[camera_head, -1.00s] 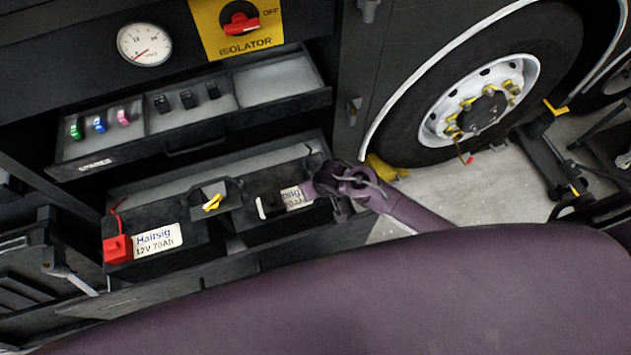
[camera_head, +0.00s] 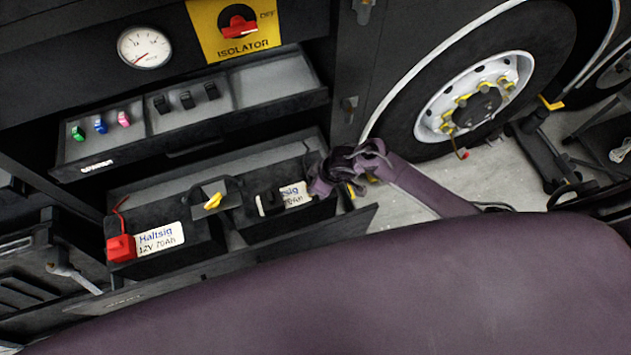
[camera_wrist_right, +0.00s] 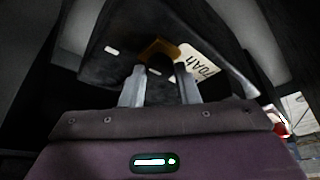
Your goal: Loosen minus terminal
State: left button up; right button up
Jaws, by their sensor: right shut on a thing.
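The right battery (camera_head: 318,212), with a white label, sits in the lower tray. My right gripper (camera_head: 312,178) is at its right end, and my wrist hides most of that end. In the right wrist view my two grey fingers (camera_wrist_right: 160,85) are shut on a small dark part that I take for the minus terminal (camera_wrist_right: 158,66). A brass-coloured piece (camera_wrist_right: 160,48) shows just beyond it, above the battery's dark case. The exact grip is hard to see in the shadow. My left gripper is not in view.
The left battery (camera_head: 180,258) has a red terminal cover (camera_head: 121,248). A yellow-marked part (camera_head: 213,201) sits between the batteries. An open drawer (camera_head: 190,140) with coloured pieces overhangs behind. The red isolator switch (camera_head: 238,28) is above. A wheel (camera_head: 480,100) stands to the right.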

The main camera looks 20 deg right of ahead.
dwell(0.4)
jog(key=o, duration=1)
jog(key=shift+c, duration=0.2)
jog(key=v, duration=0.7)
jog(key=shift+s+d+r, duration=0.15)
jog(key=shift+d+r, duration=0.05)
jog(key=shift+r, duration=0.15)
